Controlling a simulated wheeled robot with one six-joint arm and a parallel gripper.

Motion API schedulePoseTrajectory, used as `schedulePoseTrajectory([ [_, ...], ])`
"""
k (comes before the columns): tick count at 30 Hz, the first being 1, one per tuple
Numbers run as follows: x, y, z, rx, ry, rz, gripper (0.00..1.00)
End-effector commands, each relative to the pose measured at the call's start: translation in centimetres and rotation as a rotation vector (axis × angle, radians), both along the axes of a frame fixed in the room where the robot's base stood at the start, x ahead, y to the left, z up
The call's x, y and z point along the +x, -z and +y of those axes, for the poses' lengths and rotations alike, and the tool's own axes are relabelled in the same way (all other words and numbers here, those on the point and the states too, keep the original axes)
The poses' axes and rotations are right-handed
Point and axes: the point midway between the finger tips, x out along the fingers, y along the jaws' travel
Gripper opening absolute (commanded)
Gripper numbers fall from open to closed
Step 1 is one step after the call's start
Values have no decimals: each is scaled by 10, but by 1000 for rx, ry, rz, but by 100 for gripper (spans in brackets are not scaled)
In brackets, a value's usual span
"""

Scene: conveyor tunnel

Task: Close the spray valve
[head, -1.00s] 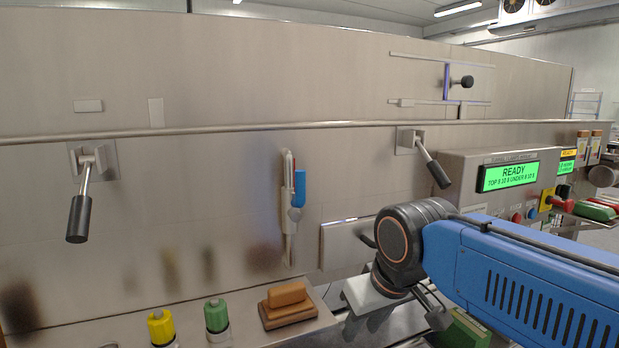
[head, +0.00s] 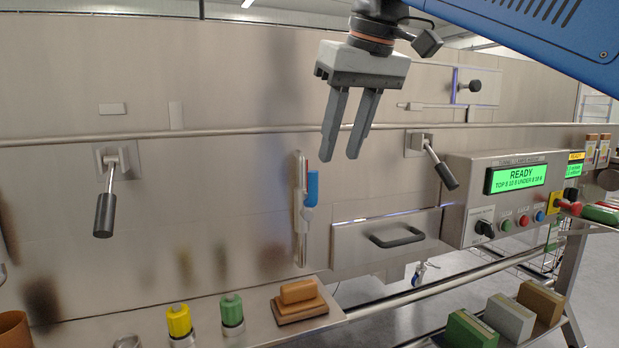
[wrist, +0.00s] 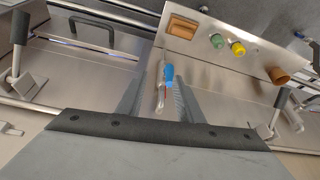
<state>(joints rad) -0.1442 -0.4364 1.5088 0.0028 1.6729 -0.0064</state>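What looks like the spray valve is a blue lever (head: 312,188) on a slim vertical pipe (head: 300,225) on the steel tunnel wall. The lever stands upright, alongside the pipe. It also shows in the wrist view (wrist: 168,77), between my two fingers in the picture. My gripper (head: 341,158) is open and empty. Its fingers point down, above and right of the lever in the head view, and they appear apart from it.
A horizontal rail (head: 230,132) crosses the wall behind my fingers. Latch handles hang left (head: 104,212) and right (head: 440,167). A drawer (head: 350,245) and a control panel (head: 510,200) are to the right. A brown block (head: 299,293), green bottle (head: 231,310) and yellow bottle (head: 179,320) stand on the ledge below.

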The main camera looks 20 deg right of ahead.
Motion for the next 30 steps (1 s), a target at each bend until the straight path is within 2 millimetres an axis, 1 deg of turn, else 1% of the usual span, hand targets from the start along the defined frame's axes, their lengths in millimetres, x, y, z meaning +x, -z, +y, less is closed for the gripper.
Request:
schedulePoseTrajectory([
  [1, 1, -22, 3, 1, -10, -3, 33],
  [3, -2, -47, 6, 0, -22, -2, 33],
  [6, -7, -73, 9, 0, -34, 0, 33],
  [9, -10, -88, 10, 0, -41, 3, 33],
  [12, -12, -94, 11, -1, -44, 3, 33],
  [14, -12, -94, 11, -1, -45, 4, 33],
  [16, -10, -89, 11, -1, -45, 6, 33],
  [20, -4, -74, 13, -2, -45, 7, 33],
  [30, 18, -18, 17, -2, -45, 7, 33],
])
